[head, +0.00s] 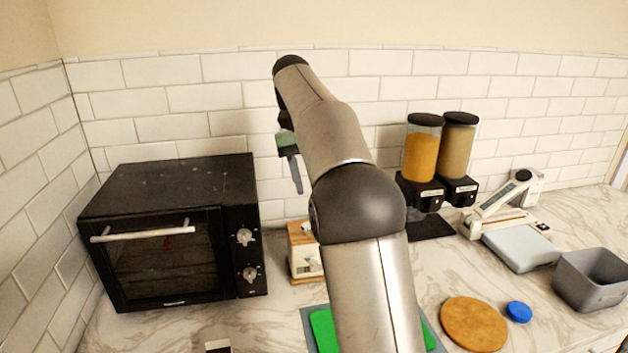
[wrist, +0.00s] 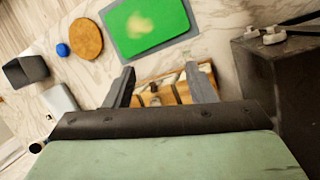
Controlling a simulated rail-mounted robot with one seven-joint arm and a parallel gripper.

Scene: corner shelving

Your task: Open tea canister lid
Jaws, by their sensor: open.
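A small wooden box with a pale front (head: 304,255) stands on the counter right of the black oven, partly hidden by my arm. It also shows in the wrist view (wrist: 172,95), with dark parts on its top or face. I cannot tell for sure whether it is the tea canister; no other thing is clearly one. My gripper (head: 296,188) points down, above and behind the box in the head view. In the wrist view my gripper (wrist: 160,69) is open and empty, its fingers spread on either side of the box in the picture. The remaining gap is unclear.
A black oven (head: 165,230) stands at left. A green board (wrist: 145,25), a round brown board (head: 474,324), a blue lid (head: 518,311) and a grey bin (head: 590,279) are on the marble counter. Two dispensers (head: 440,150) stand by the tiled wall.

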